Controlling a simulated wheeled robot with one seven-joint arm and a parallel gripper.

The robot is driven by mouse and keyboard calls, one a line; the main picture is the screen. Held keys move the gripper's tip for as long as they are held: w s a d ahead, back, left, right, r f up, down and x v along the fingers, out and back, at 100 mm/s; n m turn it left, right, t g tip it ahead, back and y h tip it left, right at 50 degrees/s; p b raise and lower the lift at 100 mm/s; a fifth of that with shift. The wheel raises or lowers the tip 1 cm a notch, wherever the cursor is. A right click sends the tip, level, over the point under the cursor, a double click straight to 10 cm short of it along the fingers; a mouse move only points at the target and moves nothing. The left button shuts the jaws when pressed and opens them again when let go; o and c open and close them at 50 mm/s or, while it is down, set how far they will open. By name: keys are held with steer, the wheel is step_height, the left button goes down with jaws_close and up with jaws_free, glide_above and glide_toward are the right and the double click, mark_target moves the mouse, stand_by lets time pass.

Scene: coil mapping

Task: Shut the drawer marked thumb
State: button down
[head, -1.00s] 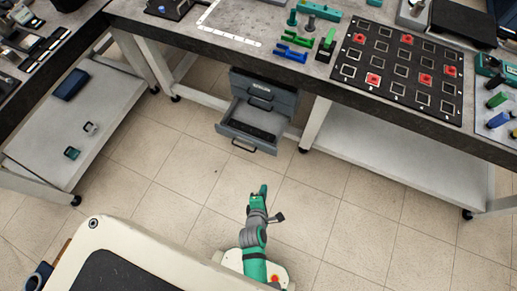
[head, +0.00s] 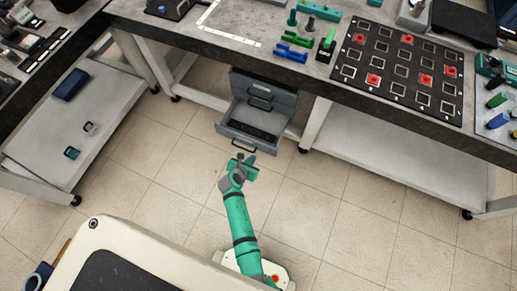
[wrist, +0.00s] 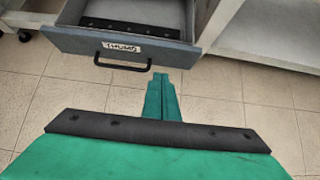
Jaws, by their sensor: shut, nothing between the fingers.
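The drawer marked thumb (wrist: 118,42) stands pulled open at the bottom of a grey drawer unit (head: 265,88) under the workbench. Its white label (wrist: 121,47) and black bar handle (wrist: 123,65) show in the wrist view. The open drawer also shows in the head view (head: 246,136), with a dark strip inside it. My gripper (wrist: 160,77) is shut and empty. Its tip is just in front of the drawer front, a little right of the handle's middle. I cannot tell whether it touches the handle. In the head view my gripper (head: 246,157) is just below the drawer.
The workbench (head: 215,22) spans above the unit, with a black grid board (head: 400,62) and small tools on top. A table leg (head: 315,125) stands right of the drawer. A low shelf (head: 75,125) is at left. The tiled floor in front is clear.

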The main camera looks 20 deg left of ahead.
mark_target(261, 146)
steer(key=shift+w+d+f, duration=0.1)
steer(key=shift+w+f, duration=0.5)
steer(key=shift+w, duration=0.65)
steer(key=shift+w+f, duration=0.65)
steer(key=shift+w, duration=0.65)
steer(key=shift+w+d+f, duration=0.1)
steer(key=shift+w+f, duration=0.5)
steer(key=shift+w, duration=0.65)
